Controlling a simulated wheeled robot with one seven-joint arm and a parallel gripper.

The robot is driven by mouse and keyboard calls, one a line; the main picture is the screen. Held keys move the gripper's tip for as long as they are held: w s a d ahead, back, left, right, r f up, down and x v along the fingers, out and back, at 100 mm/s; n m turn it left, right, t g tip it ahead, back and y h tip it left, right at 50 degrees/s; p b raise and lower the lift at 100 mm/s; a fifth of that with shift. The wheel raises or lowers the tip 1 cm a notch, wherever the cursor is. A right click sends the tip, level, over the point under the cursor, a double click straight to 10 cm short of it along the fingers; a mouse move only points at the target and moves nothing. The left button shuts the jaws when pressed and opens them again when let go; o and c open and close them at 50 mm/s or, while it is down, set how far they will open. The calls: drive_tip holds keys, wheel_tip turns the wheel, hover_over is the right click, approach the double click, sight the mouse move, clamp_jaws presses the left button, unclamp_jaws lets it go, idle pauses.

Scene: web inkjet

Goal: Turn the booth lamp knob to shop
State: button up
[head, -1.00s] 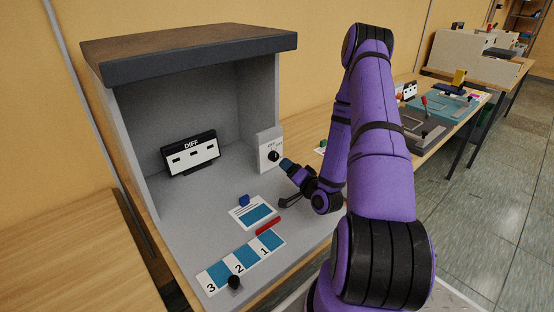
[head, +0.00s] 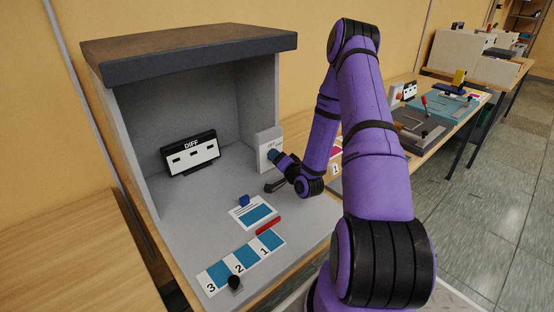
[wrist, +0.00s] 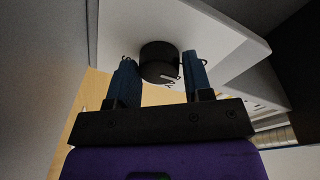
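The black round lamp knob (wrist: 160,58) sits on a pale switch panel, seen in the wrist view. The panel (head: 264,140) stands at the right inner side of the grey booth in the head view, with small lettering too small to read fully. My gripper (wrist: 160,72) has its two blue fingers apart, one to each side of the knob, with a small gap showing on both sides. In the head view my gripper (head: 273,155) is right at the panel and hides the knob. A pale mark shows on the knob's near edge.
The grey booth (head: 188,49) has a dark-edged roof over the panel. Inside are a DIFF display (head: 190,154), a small blue block (head: 244,201), a printed card (head: 254,213), a red bar (head: 268,226) and a numbered strip (head: 238,264) with a black piece (head: 235,283).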

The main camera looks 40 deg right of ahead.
drive_tip(key=c, duration=0.5)
drive_tip(key=shift+o, duration=0.2)
drive_tip(key=shift+m, duration=0.3)
drive_tip(key=m, duration=0.3)
drive_tip(key=shift+d+m, duration=0.1)
drive_tip(key=shift+m, duration=0.2)
drive_tip(key=m, duration=0.5)
drive_tip(key=shift+f+g+y, duration=0.1)
drive_tip(key=shift+g+y, duration=0.3)
drive_tip(key=m, duration=0.5)
drive_tip(key=shift+y, duration=0.4)
drive_tip(key=m, duration=0.4)
drive_tip(key=shift+y, duration=0.4)
